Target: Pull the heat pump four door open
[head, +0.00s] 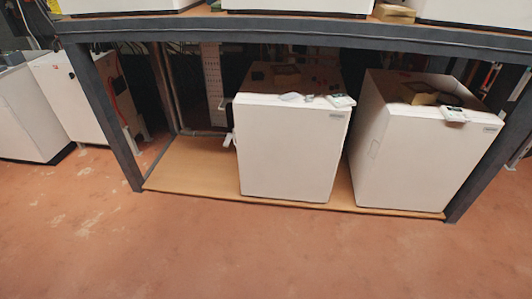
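Two white box-shaped heat pumps stand side by side on the low wooden shelf. The middle heat pump (290,150) shows a plain white front panel, which looks shut. The right heat pump (420,160) is turned a little, with its front and left side showing. Its front also looks shut. Small devices with displays lie on top of both, at the front edge. I cannot tell from any label which one is number four. My gripper is not in view.
A dark metal frame (300,33) surrounds the wooden shelf (190,172), with a post at each end. More white units stand on the upper level and at the far left (85,95). The reddish floor (250,250) in front is clear.

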